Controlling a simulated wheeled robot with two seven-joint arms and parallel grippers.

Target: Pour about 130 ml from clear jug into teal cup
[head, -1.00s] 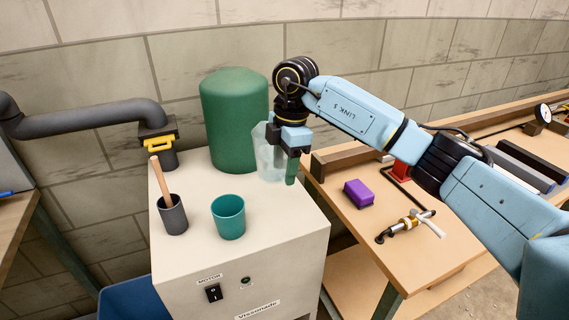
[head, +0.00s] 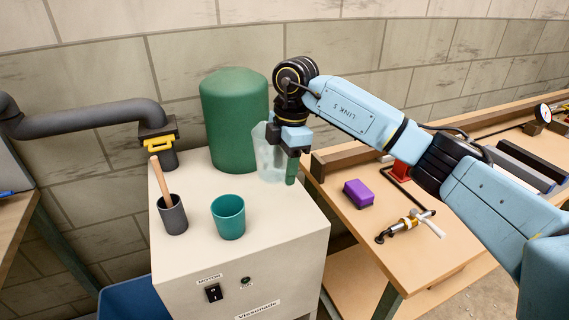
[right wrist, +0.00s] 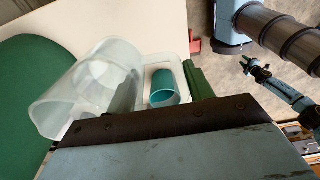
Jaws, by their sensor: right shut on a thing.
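The clear jug (head: 266,158) stands upright on the white cabinet top, in front of the green cylinder. My right gripper (head: 285,160) is shut on the jug at its right side and hides part of it. In the right wrist view the jug (right wrist: 92,90) is at the left, its mouth toward the camera; I cannot make out its liquid level. The teal cup (head: 228,218) stands upright on the cabinet, left of and nearer than the jug, apart from it. The cup also shows in the right wrist view (right wrist: 163,88). My left gripper is not in the head view.
A grey cup (head: 172,216) with a wooden-handled tool stands left of the teal cup. A green cylinder (head: 232,120) rises behind the jug. A purple block (head: 358,193) and a small clamp-like tool (head: 408,222) lie on the wooden bench. Cabinet top between jug and teal cup is clear.

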